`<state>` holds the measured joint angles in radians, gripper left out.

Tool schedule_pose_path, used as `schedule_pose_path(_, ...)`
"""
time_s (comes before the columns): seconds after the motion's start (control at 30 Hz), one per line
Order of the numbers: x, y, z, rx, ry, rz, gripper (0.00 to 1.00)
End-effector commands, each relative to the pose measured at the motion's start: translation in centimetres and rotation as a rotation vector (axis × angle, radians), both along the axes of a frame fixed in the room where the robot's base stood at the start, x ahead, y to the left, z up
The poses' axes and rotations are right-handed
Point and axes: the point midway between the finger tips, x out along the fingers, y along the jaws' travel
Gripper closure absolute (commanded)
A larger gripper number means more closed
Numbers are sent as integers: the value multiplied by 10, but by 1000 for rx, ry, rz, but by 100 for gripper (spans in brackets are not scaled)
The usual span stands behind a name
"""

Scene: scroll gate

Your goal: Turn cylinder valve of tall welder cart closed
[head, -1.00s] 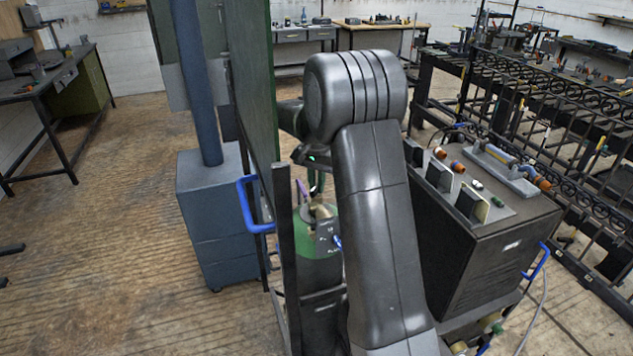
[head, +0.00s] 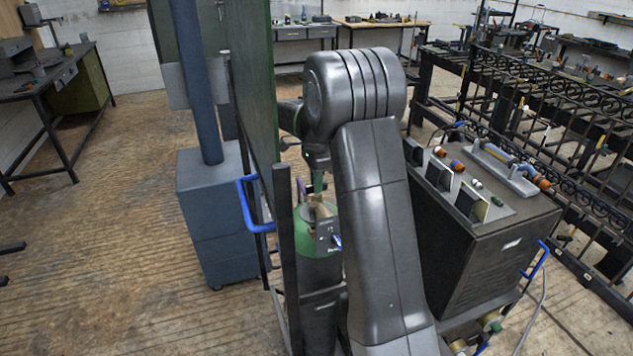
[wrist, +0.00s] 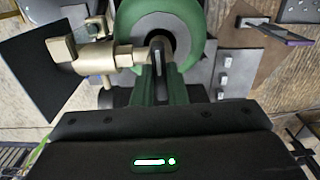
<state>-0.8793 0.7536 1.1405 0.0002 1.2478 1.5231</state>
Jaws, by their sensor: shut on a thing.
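The green gas cylinder (head: 316,268) stands upright in the welder cart (head: 482,250), partly hidden by my arm. Its brass valve (head: 322,211) is on top. In the wrist view the valve's brass body (wrist: 126,57) reaches left from above the cylinder's green shoulder (wrist: 202,50). My gripper (head: 318,190) points down at the valve from above. In the wrist view my gripper's green fingers (wrist: 160,68) are closed around a grey metal piece at the valve's end, probably its handle. The fingers hide part of it, so its turn position cannot be told.
A dark post (head: 286,250) and a tall green panel (head: 252,90) stand close left of the cylinder. A blue-grey cabinet (head: 212,225) is beyond them. A metal gate rack (head: 560,130) is behind the cart at right.

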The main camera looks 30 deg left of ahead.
Motion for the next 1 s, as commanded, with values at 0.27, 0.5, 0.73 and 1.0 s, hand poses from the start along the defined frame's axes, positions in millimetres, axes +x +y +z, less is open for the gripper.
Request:
schedule_pose_path(0.27, 1, 0, 1, 2, -4, -44, 100)
schedule_pose_path(0.5, 1, 0, 1, 3, -3, -48, 100)
schedule_pose_path(0.73, 1, 0, 1, 2, -3, -47, 68)
schedule_pose_path(1.0, 0, 0, 1, 1, -1, -46, 66)
